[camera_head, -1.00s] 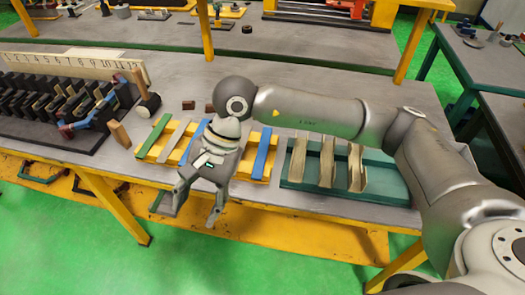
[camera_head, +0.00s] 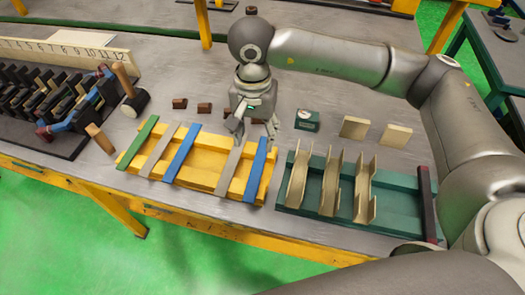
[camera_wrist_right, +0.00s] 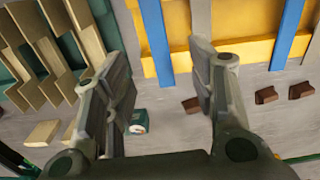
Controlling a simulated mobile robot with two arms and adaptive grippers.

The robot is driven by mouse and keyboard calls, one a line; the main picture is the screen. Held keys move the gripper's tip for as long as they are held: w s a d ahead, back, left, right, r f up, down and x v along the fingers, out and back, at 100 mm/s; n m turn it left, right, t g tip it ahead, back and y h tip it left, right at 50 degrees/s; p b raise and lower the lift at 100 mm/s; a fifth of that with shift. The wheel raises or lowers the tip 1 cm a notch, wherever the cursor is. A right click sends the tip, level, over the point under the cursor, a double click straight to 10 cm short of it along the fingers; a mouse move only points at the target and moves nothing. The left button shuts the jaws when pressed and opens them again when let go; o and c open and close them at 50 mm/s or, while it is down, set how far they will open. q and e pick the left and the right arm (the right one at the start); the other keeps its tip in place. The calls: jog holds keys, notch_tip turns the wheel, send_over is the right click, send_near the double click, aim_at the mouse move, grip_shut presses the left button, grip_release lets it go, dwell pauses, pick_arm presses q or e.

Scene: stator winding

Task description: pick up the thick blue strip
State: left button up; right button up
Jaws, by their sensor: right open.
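Two blue strips lie across a yellow rack (camera_head: 205,183), one near its middle (camera_head: 180,153) and one near its right end (camera_head: 257,170). I cannot tell which is thicker. My right gripper (camera_head: 256,138) is open and empty, pointing down just behind the rack's right part, near the far end of the right blue strip. In the right wrist view, the open right gripper (camera_wrist_right: 160,80) has the right blue strip (camera_wrist_right: 155,42) between and beyond its fingers. The middle blue strip (camera_wrist_right: 287,35) is further right there. My left gripper is out of view.
A green strip (camera_head: 138,143) and two grey strips also lie on the rack. A green tray (camera_head: 400,198) with channel-shaped parts stands to its right. Small brown blocks (camera_head: 180,103) and a small green device (camera_head: 307,120) lie behind. A black fixture stands left.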

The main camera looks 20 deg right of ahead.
aim_at(258, 167)
notch_tip(258, 167, down, 2)
jog(key=shift+d+f+p, duration=0.1)
jog(key=shift+f+p, duration=0.15)
jog(key=shift+p, duration=0.15)
jog(key=shift+s+a+f, duration=0.15)
jog(key=shift+s+f, duration=0.05)
jog(key=shift+f, duration=0.3)
jog(key=shift+s+a+f, duration=0.15)
jog(key=shift+f, duration=0.3)
jog(key=shift+f+p, duration=0.25)
jog(key=shift+p, duration=0.05)
jog(key=shift+d+f, duration=0.1)
jog(key=shift+f, duration=0.2)
jog(key=f+p, duration=0.2)
jog(key=f, duration=0.1)
jog(key=shift+d+f, duration=0.2)
jog(key=shift+f, duration=0.1)
jog(key=shift+f+p, duration=0.3)
jog(key=shift+f, duration=0.35)
jog(key=c, duration=0.9)
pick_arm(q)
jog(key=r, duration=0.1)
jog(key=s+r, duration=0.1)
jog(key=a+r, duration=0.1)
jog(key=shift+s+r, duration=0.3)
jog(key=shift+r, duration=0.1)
pick_arm(e)
grip_shut()
